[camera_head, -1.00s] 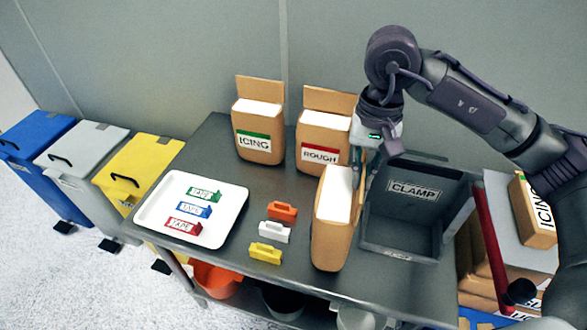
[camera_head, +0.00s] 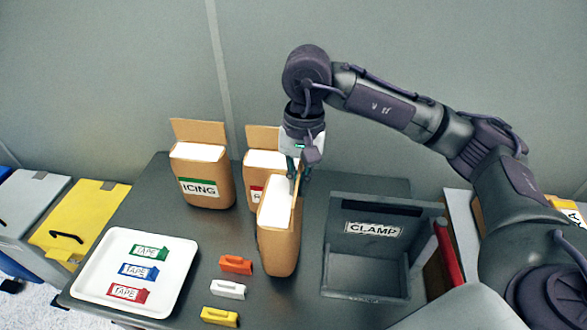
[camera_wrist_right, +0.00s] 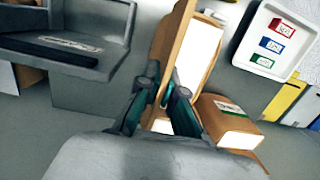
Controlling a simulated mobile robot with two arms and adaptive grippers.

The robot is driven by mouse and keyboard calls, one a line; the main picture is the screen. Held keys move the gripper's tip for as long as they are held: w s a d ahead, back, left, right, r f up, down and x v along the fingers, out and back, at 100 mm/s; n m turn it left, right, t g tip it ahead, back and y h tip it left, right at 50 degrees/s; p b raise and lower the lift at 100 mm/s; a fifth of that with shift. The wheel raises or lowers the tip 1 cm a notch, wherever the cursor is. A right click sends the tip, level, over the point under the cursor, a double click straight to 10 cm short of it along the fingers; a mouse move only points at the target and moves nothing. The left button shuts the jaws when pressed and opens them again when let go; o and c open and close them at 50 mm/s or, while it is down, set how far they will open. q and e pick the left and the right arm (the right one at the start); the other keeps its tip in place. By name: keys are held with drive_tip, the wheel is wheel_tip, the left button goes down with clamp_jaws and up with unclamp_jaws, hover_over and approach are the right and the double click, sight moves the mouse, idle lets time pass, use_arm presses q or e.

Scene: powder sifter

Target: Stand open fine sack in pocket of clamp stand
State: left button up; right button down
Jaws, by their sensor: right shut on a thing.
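My right gripper (camera_head: 298,172) is shut on the top edge of an open brown sack (camera_head: 279,248) with white contents. The sack is upright, left of the clamp stand; no label shows, and I cannot tell if its base touches the table. In the right wrist view, the fingers (camera_wrist_right: 166,92) pinch the sack's raised back flap (camera_wrist_right: 178,45). The dark grey clamp stand (camera_head: 366,270), with a CLAMP label, has an empty pocket. It also shows in the right wrist view (camera_wrist_right: 95,85). My left gripper is not in view.
An ICING sack (camera_head: 204,188) and a partly hidden sack with a red label (camera_head: 254,180) stand behind. A white tray (camera_head: 90,283) holds tape pieces. Orange (camera_head: 236,265), white (camera_head: 228,289) and yellow (camera_head: 219,316) clips lie between tray and held sack.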

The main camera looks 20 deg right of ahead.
sight(299, 201)
drive_tip(key=shift+w+f+p, duration=0.1)
drive_tip(key=shift+f+p, duration=0.45)
drive_tip(key=shift+f, duration=1.5)
drive_tip(key=shift+f, duration=0.15)
drive_tip(key=c, duration=1.3)
unclamp_jaws()
